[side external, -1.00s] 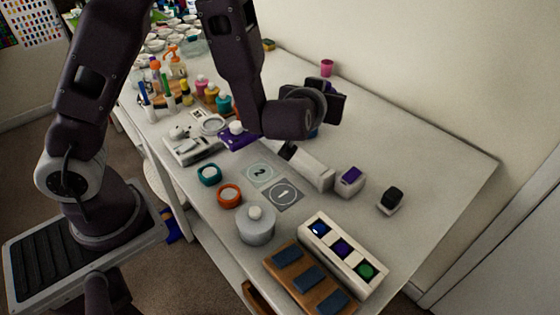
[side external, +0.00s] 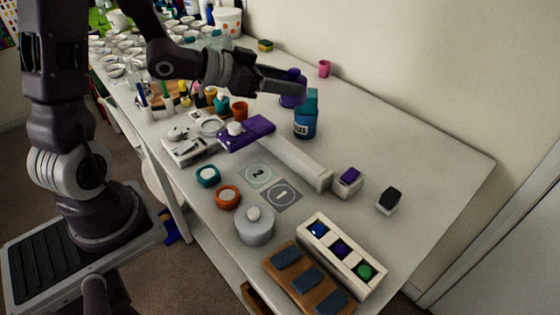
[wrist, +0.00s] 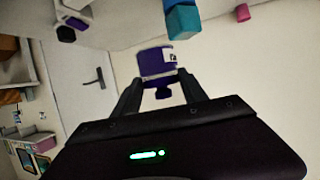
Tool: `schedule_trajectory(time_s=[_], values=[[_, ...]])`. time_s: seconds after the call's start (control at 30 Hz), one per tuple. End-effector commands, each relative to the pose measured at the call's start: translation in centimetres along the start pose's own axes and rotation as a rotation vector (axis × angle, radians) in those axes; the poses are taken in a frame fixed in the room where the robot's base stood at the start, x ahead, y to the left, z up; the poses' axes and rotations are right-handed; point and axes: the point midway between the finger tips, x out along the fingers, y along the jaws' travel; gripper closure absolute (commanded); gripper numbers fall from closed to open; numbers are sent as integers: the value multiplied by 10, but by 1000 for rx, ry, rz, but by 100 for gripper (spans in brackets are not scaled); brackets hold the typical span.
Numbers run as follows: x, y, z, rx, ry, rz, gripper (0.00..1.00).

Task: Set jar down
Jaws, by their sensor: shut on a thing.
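A purple jar (side external: 291,90) with a light label is held between the fingers of my gripper (side external: 282,88), raised above the far half of the table. In the wrist view the jar (wrist: 157,62) sits at the fingertips of my gripper (wrist: 158,84), its label partly visible. The gripper is shut on it.
A teal and blue bottle (side external: 306,118) stands close to the held jar and also shows in the wrist view (wrist: 183,20). A long white bar with a purple end (side external: 295,160) lies below. A pink cup (side external: 325,68) stands farther back. The table's right side is mostly clear.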

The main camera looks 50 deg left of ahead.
Motion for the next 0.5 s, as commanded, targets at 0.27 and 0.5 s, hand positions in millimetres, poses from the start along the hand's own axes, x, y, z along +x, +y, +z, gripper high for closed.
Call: schedule_trajectory(time_s=[0.27,0.5], values=[[16,-63,1,-19,1,-50,100],[27,-191,27,-65,-2,-162,100]])
